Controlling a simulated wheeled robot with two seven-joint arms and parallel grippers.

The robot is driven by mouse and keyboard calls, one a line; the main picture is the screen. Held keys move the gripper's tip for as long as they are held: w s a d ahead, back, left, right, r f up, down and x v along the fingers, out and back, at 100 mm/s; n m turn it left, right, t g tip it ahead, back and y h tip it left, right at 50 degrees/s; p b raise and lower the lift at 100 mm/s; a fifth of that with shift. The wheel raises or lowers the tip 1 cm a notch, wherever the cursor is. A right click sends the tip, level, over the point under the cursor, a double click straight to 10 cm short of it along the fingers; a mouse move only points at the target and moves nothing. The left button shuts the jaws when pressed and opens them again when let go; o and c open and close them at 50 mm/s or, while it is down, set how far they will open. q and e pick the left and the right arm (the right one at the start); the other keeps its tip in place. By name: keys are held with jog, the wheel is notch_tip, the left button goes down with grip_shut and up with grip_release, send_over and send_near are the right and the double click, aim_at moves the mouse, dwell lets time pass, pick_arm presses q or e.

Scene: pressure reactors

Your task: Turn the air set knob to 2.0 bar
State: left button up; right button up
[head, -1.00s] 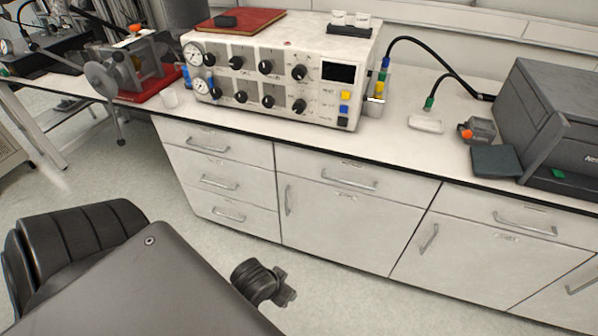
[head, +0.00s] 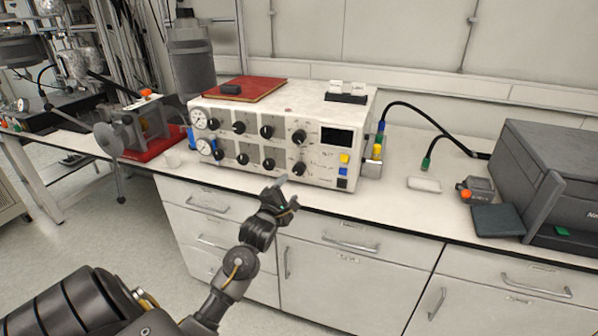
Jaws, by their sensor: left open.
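The white control box (head: 318,109) stands on the bench, its front panel facing me. The panel carries two rows of black knobs, among them an upper-row knob (head: 239,127) and a lower-row knob (head: 243,159). Two round gauges, an upper one (head: 199,119) and a lower one (head: 205,147), sit at its left end. I cannot read the labels or the needles, so I cannot tell which knob is the air set knob. My left gripper (head: 283,187) is open and empty, in front of and below the panel, apart from the knobs. My right gripper is not in view.
A red book (head: 245,89) lies on the box. Drawers (head: 340,236) front the bench below.

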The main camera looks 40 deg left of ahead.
aim_at(298, 172)
pick_arm(q)
jog(key=shift+n, duration=0.3)
jog(key=x, duration=0.6)
jog(key=r+p+x, duration=0.1)
jog(key=x, duration=0.3)
jog(key=shift+s+a, duration=0.1)
jog(key=shift+a, duration=0.05)
jog(key=shift+w+a+f, duration=0.1)
jog(key=shift+w+a, duration=0.1)
jog(key=shift+w, duration=0.4)
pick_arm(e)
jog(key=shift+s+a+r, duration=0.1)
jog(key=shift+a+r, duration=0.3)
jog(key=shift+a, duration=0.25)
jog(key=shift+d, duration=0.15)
pick_arm(q)
jog(key=shift+c, duration=0.2)
jog(key=c, duration=0.9)
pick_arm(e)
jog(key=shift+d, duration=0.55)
